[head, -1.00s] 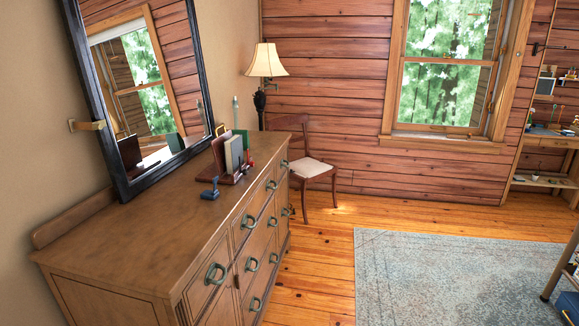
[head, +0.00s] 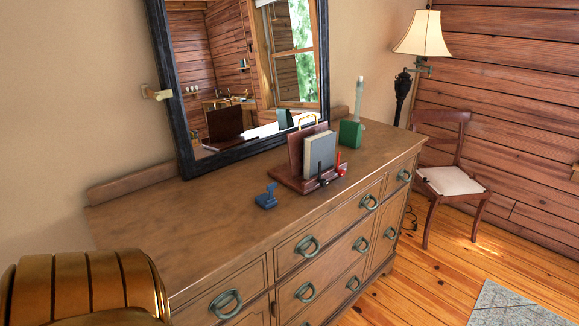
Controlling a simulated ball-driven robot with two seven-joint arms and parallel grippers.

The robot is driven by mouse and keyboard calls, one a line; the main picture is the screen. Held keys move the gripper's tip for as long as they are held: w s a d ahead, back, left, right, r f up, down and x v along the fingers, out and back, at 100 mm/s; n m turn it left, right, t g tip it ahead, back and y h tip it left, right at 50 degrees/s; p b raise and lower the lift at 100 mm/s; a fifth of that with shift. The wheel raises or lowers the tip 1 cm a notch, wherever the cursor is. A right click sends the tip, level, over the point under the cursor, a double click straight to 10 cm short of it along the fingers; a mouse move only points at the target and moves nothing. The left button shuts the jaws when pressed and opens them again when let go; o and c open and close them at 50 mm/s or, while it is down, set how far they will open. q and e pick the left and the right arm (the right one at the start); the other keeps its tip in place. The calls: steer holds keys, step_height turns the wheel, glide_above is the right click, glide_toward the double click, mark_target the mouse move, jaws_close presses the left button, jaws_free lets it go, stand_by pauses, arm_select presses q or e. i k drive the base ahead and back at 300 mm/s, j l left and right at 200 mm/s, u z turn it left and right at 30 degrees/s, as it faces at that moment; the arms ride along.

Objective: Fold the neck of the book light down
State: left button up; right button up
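A small blue device (head: 267,197) stands on the dresser top, left of the book rack. It has a low base and a short raised part with a small head; it may be the book light, but it is too small to be sure. A small black item (head: 322,182) and a red item (head: 341,165) stand at the front of the rack; their shapes are unclear. Neither of my grippers is in view.
The wooden dresser (head: 205,232) has bare top space on its left. A wooden rack (head: 290,181) holds a grey-green book (head: 320,155). A green block (head: 350,134) with a pale bottle-like upright stands behind. A framed mirror (head: 172,95) backs the dresser; a chair (head: 450,180) stands beyond.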

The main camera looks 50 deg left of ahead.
mark_target(270, 187)
steer(key=i+u, duration=0.3)
steer(key=i, duration=0.3)
steer(key=i+l+u, duration=0.2)
steer(key=i+u, duration=0.15)
steer(key=i, duration=0.25)
